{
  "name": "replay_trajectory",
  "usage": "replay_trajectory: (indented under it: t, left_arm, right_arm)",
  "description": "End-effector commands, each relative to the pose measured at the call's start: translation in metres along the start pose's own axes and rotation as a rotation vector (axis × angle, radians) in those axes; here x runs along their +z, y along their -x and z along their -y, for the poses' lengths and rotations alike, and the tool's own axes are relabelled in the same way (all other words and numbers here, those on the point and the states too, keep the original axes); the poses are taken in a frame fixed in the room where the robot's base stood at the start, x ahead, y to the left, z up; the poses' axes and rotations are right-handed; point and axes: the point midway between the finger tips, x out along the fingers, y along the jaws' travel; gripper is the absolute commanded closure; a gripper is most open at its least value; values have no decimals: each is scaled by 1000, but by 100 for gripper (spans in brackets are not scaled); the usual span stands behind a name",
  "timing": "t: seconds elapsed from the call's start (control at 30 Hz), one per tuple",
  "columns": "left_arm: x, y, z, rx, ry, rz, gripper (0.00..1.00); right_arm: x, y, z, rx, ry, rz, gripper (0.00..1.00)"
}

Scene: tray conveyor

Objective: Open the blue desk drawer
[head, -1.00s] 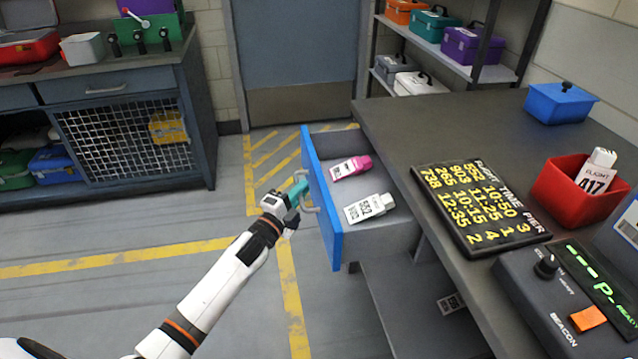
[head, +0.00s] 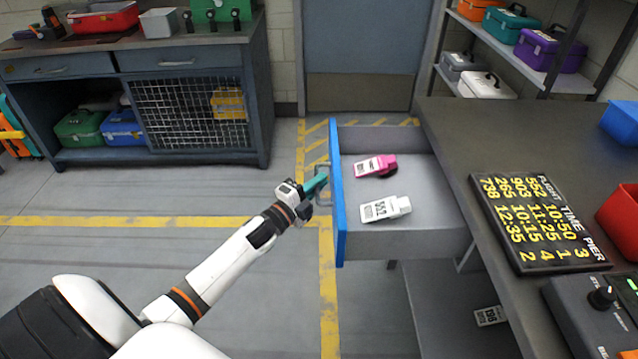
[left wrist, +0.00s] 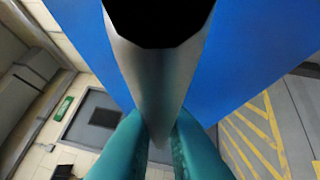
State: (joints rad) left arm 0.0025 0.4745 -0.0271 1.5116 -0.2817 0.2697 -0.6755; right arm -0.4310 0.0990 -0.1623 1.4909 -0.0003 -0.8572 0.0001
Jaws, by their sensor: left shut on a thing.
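The blue-fronted desk drawer (head: 339,200) is pulled out from the grey desk (head: 450,120), and its inside shows in the head view. It holds a pink tagged item (head: 374,166) and a white tagged item (head: 386,208). My left gripper (head: 318,184), with teal fingers, is shut on the drawer handle (head: 322,200) at the outer side of the blue front. In the left wrist view, the handle (left wrist: 155,85) runs between the two teal fingers, with the blue front (left wrist: 240,60) close behind it. My right gripper is not in view.
A flight board (head: 540,222), a red bin (head: 622,222) and a console (head: 590,310) are on the desk. A dark workbench (head: 262,100) stands at the back left. The floor left of the drawer is clear.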

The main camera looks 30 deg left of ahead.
Motion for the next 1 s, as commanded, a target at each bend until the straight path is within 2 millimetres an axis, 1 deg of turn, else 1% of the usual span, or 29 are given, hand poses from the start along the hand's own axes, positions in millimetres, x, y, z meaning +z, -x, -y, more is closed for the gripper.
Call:
replay_trajectory:
  t: [0.03,0.13,0.17,0.43,0.53,0.67,0.9,1.0]
  left_arm:
    - [0,0,1,-2,0,-2,86]
    - [0,0,1,-2,0,-2,70]
    - [0,0,1,-2,0,-1,67]
    - [0,1,0,-1,0,-1,67]
    - [0,7,1,-3,1,-1,67]
    - [0,28,1,-5,1,-2,67]
    - [0,80,2,-5,2,-3,67]
    - [0,98,1,-5,1,-3,67]
  right_arm:
    - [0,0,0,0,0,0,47]
    - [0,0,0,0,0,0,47]
    - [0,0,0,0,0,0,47]
    - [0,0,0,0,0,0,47]
    - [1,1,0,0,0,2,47]
    - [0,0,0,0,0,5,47]
    - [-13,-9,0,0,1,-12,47]
    - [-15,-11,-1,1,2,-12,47]
